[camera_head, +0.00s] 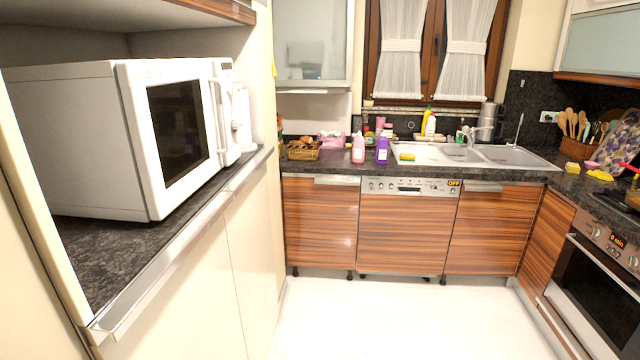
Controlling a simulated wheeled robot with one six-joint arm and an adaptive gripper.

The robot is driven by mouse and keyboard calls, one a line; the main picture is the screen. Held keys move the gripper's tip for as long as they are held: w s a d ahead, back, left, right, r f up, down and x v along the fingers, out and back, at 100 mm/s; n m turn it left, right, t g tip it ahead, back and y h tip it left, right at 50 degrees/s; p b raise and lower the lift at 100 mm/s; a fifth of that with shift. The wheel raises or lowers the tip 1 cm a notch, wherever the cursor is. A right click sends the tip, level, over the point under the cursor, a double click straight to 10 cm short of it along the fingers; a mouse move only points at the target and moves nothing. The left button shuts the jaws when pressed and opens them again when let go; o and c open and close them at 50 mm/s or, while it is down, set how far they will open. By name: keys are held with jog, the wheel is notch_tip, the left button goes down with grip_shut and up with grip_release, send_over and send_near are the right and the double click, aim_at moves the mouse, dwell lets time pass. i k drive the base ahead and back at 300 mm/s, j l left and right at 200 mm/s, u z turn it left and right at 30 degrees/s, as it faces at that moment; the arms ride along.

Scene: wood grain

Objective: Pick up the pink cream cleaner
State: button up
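A pink bottle (358,148), which looks like the pink cream cleaner, stands upright on the dark back counter, left of the sink. A purple bottle (382,149) stands close to its right. My gripper does not show in the head view. Nothing hides the front of the pink bottle.
A wicker basket (303,150) and a pink container (330,141) stand left of the bottle. The sink (478,155) is to the right, with more bottles behind. A white microwave (140,135) fills the near left. The white floor (400,315) is clear.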

aim_at(358, 148)
jog(key=i, duration=3.55)
jog(key=i+j+z, duration=0.1)
jog(key=i+z, duration=0.2)
jog(key=i, duration=0.3)
